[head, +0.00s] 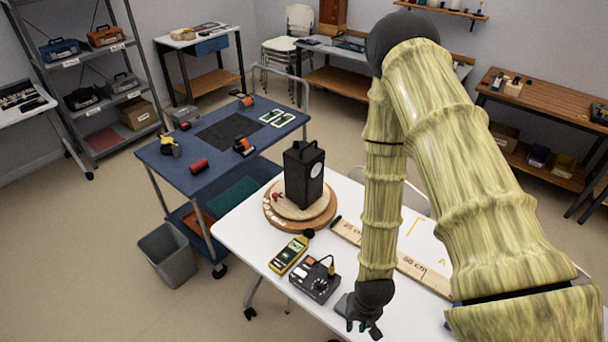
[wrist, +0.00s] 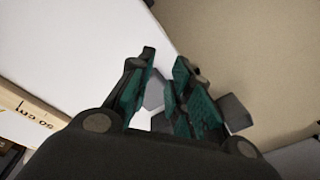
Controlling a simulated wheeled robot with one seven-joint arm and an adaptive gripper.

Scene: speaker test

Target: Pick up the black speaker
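The black speaker (head: 304,177) stands upright on a round wooden turntable (head: 273,214) on the white table (head: 240,235). It has a top handle and a pale round disc on one side. My gripper (head: 362,326) is low at the table's near edge, well to the right of and nearer than the speaker. In the wrist view my gripper (wrist: 165,62) is open, with a gap between its green-padded fingers. A small grey shape (wrist: 153,95) shows through that gap; I cannot tell what it is. The speaker is not in the wrist view.
A yellow meter (head: 289,255) and a black box with a dial (head: 316,281) lie between the speaker and my gripper. A wooden ruler board (head: 420,273) lies behind my arm. A blue cart (head: 180,158) stands left, with a grey bin (head: 168,254) on the floor.

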